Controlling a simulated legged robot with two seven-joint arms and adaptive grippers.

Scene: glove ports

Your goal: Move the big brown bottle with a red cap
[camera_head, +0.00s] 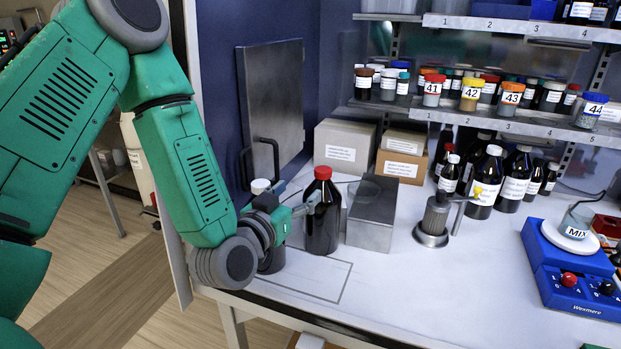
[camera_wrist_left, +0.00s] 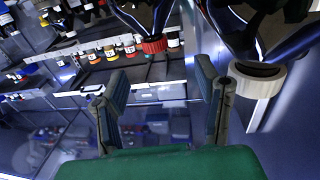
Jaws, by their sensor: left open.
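The big brown bottle (camera_head: 323,225) with a red cap stands upright on the white worktop, left of a grey metal box. My left gripper (camera_head: 307,198) is at the bottle's left side near its shoulder, open, with a fingertip overlapping the bottle in the head view. I cannot tell whether it touches. In the left wrist view the red-capped bottle (camera_wrist_left: 151,44) shows upside down beyond the two spread fingers (camera_wrist_left: 165,88), with nothing held between them. My right gripper is not in view.
A dark bottle with a white cap (camera_head: 261,186) stands just left, partly hidden by my left gripper; it also shows in the wrist view (camera_wrist_left: 258,80). The grey metal box (camera_head: 372,213) is close on the right. A marked rectangle (camera_head: 325,283) in front is clear.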

